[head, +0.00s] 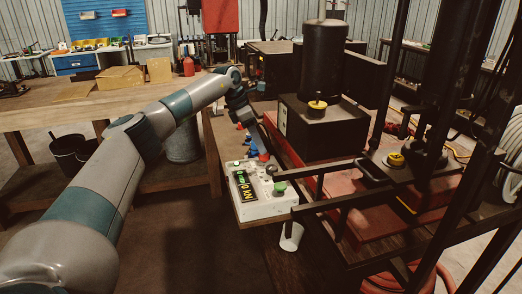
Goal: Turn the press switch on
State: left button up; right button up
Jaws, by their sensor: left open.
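The control box (262,196) is pale, with a lit green display (245,187). It sits at the front left corner of the press. A dark green knob (280,188), which may be the switch, sits on its right side, and a red button (270,170) is behind it. I cannot tell the switch's position. My left arm reaches in from the left. My left gripper (243,118) is dark and open, behind the control box and apart from it. Its fingertips are small and hard to make out. My right gripper is out of view.
The press has a black cylinder (324,58) and dark frame bars in front and at right. Small blue and red parts (252,150) lie between gripper and box. A wooden workbench (40,112) stands behind the arm. A white cup (291,236) is below the box.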

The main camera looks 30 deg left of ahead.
pick_arm(q)
jog(key=b+v, duration=0.1)
jog(key=v, duration=1.2)
jog(key=shift+b, duration=0.35)
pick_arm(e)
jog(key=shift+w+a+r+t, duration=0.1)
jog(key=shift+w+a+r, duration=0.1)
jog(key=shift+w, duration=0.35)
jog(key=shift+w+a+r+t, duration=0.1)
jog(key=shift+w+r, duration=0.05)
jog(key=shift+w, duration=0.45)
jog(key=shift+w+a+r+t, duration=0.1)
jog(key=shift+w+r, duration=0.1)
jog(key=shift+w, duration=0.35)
pick_arm(q)
jog(key=shift+s, duration=0.1)
